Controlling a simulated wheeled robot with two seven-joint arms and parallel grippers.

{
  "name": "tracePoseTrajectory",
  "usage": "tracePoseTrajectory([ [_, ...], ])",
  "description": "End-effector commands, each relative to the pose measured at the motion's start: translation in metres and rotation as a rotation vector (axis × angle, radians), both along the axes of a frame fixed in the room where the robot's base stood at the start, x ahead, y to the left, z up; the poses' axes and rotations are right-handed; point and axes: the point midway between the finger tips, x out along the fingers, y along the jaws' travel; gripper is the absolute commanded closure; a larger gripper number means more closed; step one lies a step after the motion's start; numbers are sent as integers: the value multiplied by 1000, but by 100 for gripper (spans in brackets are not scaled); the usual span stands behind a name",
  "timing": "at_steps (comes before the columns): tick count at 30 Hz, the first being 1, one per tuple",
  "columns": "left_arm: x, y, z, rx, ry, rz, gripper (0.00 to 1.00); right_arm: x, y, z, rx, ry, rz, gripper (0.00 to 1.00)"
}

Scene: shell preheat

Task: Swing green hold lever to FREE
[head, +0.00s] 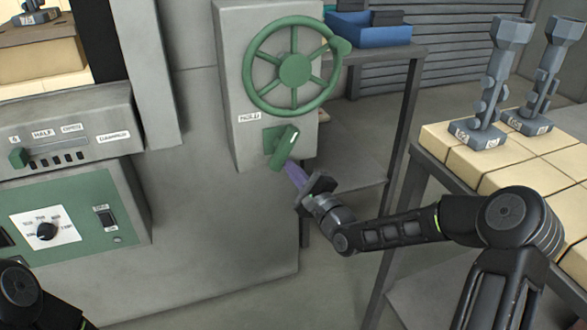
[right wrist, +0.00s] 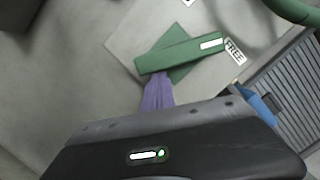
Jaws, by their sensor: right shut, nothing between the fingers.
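The green hold lever (head: 285,147) sits on a green plate on the grey panel below the handwheel. In the head view it is tilted, its upper end to the right. In the right wrist view the lever (right wrist: 182,52) has a white mark at its right end, close to a label reading FREE (right wrist: 235,51). My right gripper (head: 295,172) has purple fingers, shut and empty, with the tips at the lever's lower side. The fingers (right wrist: 157,93) reach the lever's lower left part in the right wrist view; whether they touch it I cannot tell. My left gripper is out of view.
A green handwheel (head: 293,68) is above the lever. A shelf stand with a blue bin (head: 368,30) is right of the panel. A tile-topped table (head: 430,138) with grey castings (head: 487,90) is at the right. A control box (head: 75,225) is at the left.

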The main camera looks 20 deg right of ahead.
Motion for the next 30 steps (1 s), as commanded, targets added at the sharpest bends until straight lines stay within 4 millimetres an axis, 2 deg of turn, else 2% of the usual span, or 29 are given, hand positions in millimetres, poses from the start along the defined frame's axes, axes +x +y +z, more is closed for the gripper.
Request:
tracePoseTrajectory([
  [17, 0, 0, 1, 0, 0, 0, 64, -5, 0, 1, 2, -2, 2, 100],
  [30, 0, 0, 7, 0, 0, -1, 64, -64, -18, -8, 2, 1, 0, 100],
])
